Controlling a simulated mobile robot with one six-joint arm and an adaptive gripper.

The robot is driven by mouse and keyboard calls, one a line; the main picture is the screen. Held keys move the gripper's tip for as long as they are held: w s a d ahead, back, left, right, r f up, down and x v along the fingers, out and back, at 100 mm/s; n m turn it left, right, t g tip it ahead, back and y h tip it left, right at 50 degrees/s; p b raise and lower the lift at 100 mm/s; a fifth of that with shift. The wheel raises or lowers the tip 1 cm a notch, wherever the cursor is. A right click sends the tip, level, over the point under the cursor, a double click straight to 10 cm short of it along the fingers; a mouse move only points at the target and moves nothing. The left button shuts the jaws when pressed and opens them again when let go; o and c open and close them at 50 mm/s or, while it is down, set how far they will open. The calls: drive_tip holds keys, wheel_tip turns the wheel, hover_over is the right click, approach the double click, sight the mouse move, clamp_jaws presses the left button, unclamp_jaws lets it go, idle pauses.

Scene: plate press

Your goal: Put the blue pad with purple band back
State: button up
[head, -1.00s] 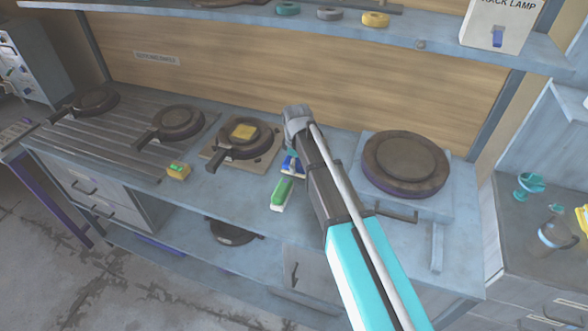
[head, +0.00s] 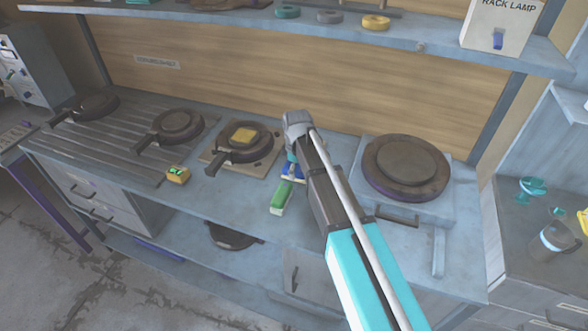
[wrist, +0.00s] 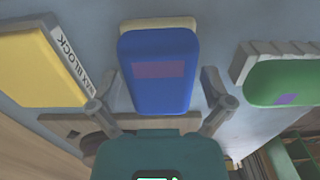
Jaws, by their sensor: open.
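The blue pad with purple band (wrist: 158,70) lies on the bench in the wrist view, a pale layer showing at its far edge. My gripper (wrist: 167,80) is open, with one finger on each side of the pad. The wrist view does not show clearly whether the fingers touch it. In the head view a small part of the blue pad (head: 291,169) shows beside my arm. My arm hides the gripper's fingers there.
A green block (head: 281,197) lies just in front of the blue pad. Pans stand at left, one (head: 240,151) holding a yellow pad. A round plate press (head: 407,167) stands at right. A shelf (head: 430,45) runs above.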

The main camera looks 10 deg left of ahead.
drive_tip(key=shift+r, duration=0.2)
wheel_tip(320, 180, up, 12)
drive_tip(key=p, duration=1.2)
idle(1.0)
drive_tip(key=s+d+m, duration=0.5)
drive_tip(key=d, duration=0.5)
drive_tip(key=s+d+m, duration=0.5)
drive_tip(key=d+m, duration=0.1)
drive_tip(key=d, duration=0.5)
drive_tip(key=s+d+m, duration=0.4)
drive_tip(key=d+m, duration=0.1)
drive_tip(key=d, duration=0.6)
drive_tip(key=shift+s+d, duration=0.2)
drive_tip(key=shift+s, duration=0.2)
